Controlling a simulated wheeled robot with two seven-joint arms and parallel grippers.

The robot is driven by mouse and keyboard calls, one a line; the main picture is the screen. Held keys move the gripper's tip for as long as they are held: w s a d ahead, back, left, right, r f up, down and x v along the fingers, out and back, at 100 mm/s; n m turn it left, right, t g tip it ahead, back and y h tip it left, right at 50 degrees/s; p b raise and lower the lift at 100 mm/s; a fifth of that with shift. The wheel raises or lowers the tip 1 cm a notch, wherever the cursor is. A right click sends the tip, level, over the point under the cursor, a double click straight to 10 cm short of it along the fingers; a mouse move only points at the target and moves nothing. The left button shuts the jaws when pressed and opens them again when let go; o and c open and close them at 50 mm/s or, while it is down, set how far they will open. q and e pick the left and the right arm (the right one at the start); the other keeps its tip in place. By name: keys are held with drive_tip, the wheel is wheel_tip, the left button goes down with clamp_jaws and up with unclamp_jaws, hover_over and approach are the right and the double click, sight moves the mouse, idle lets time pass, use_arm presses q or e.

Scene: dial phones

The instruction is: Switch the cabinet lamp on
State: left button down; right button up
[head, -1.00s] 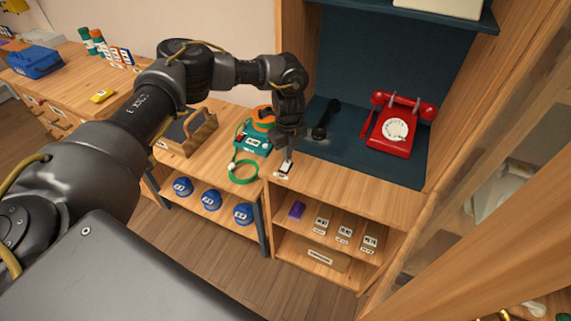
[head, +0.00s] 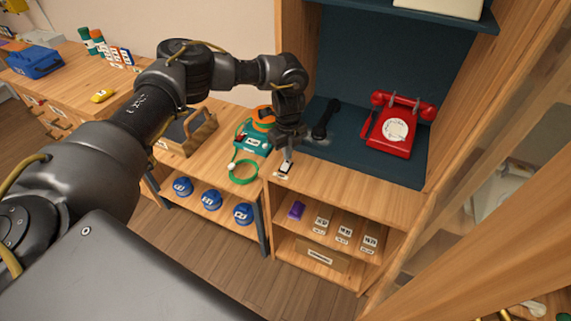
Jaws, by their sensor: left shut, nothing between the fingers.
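The wooden cabinet (head: 350,191) has an open recess with a dark blue back and floor. A small white switch (head: 284,169) with a label below it sits on the front left of the cabinet's ledge. My left gripper (head: 287,157) points down at the switch, shut and empty, with its tips at or just above it; I cannot tell whether they touch. The gripper partly hides the switch. No lit lamp can be made out. My right gripper is not in view.
A red dial phone (head: 393,132) and a black handset (head: 325,119) are in the recess. A teal device (head: 254,142) with a green ring (head: 243,172) stands left of the gripper. A glass-paned door (head: 510,165) is at right.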

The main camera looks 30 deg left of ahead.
sight(288, 162)
use_arm(q)
drive_tip(key=shift+f, duration=0.5)
drive_tip(key=shift+f+b, duration=0.55)
drive_tip(key=shift+r, duration=0.15)
idle(0.3)
drive_tip(key=shift+r+p, duration=0.95)
drive_tip(key=shift+p, duration=0.1)
wheel_tip(288, 162, up, 5)
drive_tip(key=p, duration=0.4)
drive_tip(key=shift+f, duration=0.1)
